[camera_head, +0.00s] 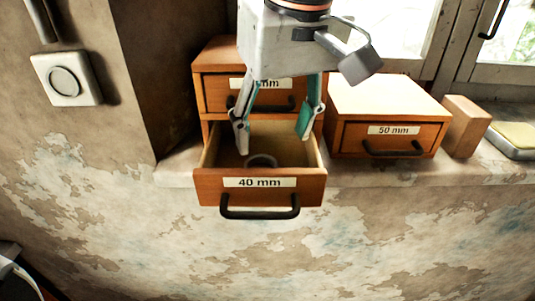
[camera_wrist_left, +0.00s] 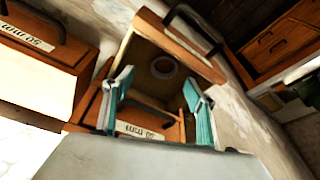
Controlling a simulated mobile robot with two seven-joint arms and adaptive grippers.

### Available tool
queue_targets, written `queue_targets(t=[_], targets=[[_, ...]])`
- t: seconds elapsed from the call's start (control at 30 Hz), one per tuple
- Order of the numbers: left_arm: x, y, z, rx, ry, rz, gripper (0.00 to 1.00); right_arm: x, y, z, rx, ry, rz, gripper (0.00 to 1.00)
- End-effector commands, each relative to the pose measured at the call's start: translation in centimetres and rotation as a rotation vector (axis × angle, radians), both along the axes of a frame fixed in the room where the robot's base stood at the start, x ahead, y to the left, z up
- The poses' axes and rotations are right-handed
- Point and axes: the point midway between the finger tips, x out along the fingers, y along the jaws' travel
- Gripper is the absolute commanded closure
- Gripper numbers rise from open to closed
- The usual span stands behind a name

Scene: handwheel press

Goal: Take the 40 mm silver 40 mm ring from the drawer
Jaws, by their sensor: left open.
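The drawer (camera_head: 260,183) labelled 40 mm is pulled open in the head view, and its front also shows in the left wrist view (camera_wrist_left: 182,43). A ring (camera_head: 261,160) lies on the drawer floor; it also shows in the left wrist view (camera_wrist_left: 163,66). In the head view it looks dark, and its far side is in shadow. My left gripper (camera_head: 272,142) is open and empty, its two teal-backed fingers pointing down above the drawer, apart from the ring. In the left wrist view its fingers (camera_wrist_left: 158,88) stand either side of the ring's direction. My right gripper is not in view.
A shut drawer (camera_head: 213,93) sits above the open one, its label partly hidden by my gripper. A 50 mm drawer box (camera_head: 350,138) stands to the right, then a wooden block (camera_head: 466,127). A window is behind. The space in front of the drawer is clear.

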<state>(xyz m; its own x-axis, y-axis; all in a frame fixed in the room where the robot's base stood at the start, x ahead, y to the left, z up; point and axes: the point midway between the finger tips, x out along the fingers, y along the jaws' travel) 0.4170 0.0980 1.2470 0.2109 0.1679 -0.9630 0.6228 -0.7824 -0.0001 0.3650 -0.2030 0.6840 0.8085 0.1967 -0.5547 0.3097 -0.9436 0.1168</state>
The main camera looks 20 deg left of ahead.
Motion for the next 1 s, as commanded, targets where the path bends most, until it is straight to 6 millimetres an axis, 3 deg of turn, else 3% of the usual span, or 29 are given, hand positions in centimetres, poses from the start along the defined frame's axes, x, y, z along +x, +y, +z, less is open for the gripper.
queue_targets(t=[0.2, 0.37, 0.6, 0.87, 1.0], targets=[[0.4, 0.5, -2.2, -0.001, 0.003, -0.001, 0.43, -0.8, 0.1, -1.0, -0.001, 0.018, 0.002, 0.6], [0.7, 1.1, -3.2, -0.001, 0.004, 0.002, 0.43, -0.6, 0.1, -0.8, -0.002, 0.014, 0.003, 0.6], [1.4, 2.2, -6.4, -0.001, 0.006, 0.0, 0.43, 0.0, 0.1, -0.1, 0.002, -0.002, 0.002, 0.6], [1.5, 2.3, -6.9, -0.002, 0.003, 0.0, 0.43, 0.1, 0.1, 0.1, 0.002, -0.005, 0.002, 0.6], [1.5, 2.3, -6.9, -0.002, 0.004, 0.0, 0.74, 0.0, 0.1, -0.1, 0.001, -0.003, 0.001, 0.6]])
